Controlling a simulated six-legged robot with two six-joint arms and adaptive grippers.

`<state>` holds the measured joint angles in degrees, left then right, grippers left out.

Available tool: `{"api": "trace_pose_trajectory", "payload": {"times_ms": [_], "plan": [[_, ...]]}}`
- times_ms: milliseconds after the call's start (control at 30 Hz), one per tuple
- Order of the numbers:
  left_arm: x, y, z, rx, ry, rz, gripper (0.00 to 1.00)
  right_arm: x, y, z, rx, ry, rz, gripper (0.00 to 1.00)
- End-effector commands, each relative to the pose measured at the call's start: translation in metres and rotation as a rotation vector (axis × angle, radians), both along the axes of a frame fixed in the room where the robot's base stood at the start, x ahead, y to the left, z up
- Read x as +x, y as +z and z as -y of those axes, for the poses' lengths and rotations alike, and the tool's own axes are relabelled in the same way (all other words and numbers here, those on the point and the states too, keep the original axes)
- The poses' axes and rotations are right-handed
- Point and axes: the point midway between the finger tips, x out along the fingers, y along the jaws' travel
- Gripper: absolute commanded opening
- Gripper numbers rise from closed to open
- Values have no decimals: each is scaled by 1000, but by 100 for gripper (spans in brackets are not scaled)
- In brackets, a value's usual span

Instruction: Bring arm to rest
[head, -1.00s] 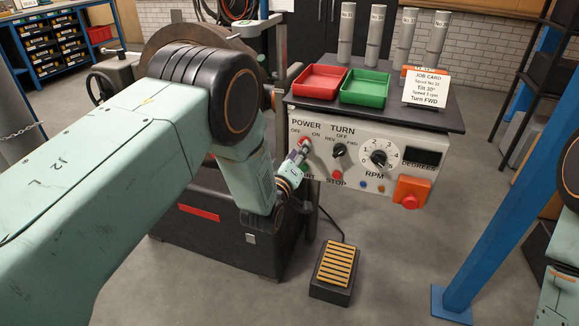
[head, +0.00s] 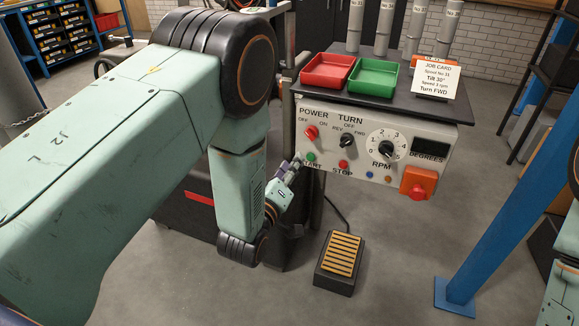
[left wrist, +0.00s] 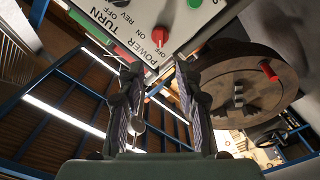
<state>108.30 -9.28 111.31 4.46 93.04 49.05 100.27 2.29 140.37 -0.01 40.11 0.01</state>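My left gripper (head: 293,168) is in front of the lower left of the control panel (head: 365,160), below the red POWER knob (head: 310,132) and beside the green START button (head: 310,156). In the left wrist view my gripper's two fingers (left wrist: 157,90) stand apart with nothing between them. The POWER knob (left wrist: 160,36) shows beyond the fingertips, clear of them. I cannot tell which mark it points at. The black TURN knob (head: 345,140) and the RPM dial (head: 387,146) are to its right. Part of my right arm shows at the right edge; its gripper is out of view.
A red tray (head: 327,71) and a green tray (head: 373,77) sit on the panel's top, with a job card (head: 435,78) and grey cylinders behind. A foot pedal (head: 339,258) is on the floor. A blue post (head: 510,200) stands at right. A round disc (left wrist: 245,88) shows in the wrist view.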

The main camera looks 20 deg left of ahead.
Motion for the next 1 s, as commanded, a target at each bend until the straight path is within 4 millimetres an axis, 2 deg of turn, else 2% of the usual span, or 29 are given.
{"api": "trace_pose_trajectory", "payload": {"times_ms": [300,367,467,500,567,600,667,700,833,1000], "plan": [[0,-3,0,41,0,-12,35,0,0,0,0,0,0,0],[-1,-15,0,109,-2,-58,35,0,0,0,0,0,0,0],[-25,-59,-5,289,-32,-252,35,0,0,0,0,0,0,0],[-42,-80,-11,359,-50,-348,35,0,0,0,0,0,0,0],[-70,-109,-18,448,-85,-480,35,0,0,0,0,0,0,0],[-90,-126,-23,498,-113,-564,35,0,0,0,0,0,0,0],[-122,-148,-30,564,-160,-688,35,0,0,0,0,0,0,0],[-144,-160,-34,601,-194,-765,35,0,0,0,0,0,0,0],[-224,-191,-45,688,-321,-1008,35,0,0,0,0,0,0,0],[-324,-206,-54,716,-484,-1275,35,0,0,0,0,0,0,0]]}}
